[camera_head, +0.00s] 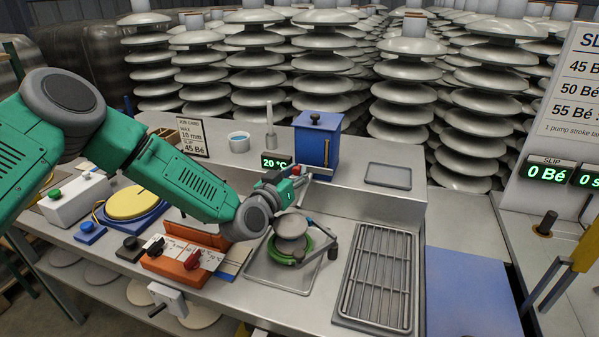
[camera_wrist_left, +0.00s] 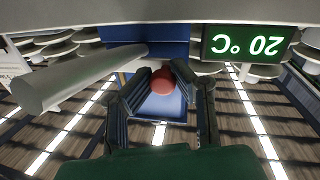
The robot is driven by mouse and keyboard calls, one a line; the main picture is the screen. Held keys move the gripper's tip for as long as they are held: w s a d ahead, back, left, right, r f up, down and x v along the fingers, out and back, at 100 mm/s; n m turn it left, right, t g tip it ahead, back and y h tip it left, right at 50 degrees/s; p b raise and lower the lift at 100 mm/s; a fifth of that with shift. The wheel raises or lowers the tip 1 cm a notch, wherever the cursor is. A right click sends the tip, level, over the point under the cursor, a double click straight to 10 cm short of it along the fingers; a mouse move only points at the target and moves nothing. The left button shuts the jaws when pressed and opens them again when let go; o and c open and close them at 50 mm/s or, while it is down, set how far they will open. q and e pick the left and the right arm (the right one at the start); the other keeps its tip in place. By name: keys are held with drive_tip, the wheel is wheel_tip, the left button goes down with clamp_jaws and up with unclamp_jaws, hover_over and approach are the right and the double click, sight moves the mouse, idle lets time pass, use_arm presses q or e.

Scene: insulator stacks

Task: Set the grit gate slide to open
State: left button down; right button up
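A blue box (camera_head: 316,143) with a black knob on top stands on the raised back shelf. A red round knob (camera_head: 296,169) shows low at its front left, beside a pale metal bracket (camera_head: 321,171). I take this knob as the grit gate slide's handle; no label on it is readable. My left gripper (camera_head: 291,182) is at the knob. In the left wrist view the red knob (camera_wrist_left: 163,81) sits between both finger pads, which appear to touch its sides. The slide itself is mostly hidden. My right gripper is in neither view.
A 20 °C display (camera_head: 276,162) and a pale upright post (camera_head: 270,127) are close beside the gripper. Below is a stand with a green ring (camera_head: 306,249). A wire rack (camera_head: 378,275) lies to the right. Insulator stacks (camera_head: 400,90) fill the back.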

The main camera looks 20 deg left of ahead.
use_arm(q)
drive_tip(key=shift+a+f, duration=0.15)
drive_tip(key=shift+a, duration=0.55)
drive_tip(key=shift+w+a, duration=0.1)
drive_tip(key=shift+a, duration=1.15)
drive_tip(key=c, duration=1.5)
unclamp_jaws()
drive_tip(key=shift+a, duration=0.15)
drive_tip(key=shift+o, duration=0.5)
drive_tip(key=shift+a, duration=0.1)
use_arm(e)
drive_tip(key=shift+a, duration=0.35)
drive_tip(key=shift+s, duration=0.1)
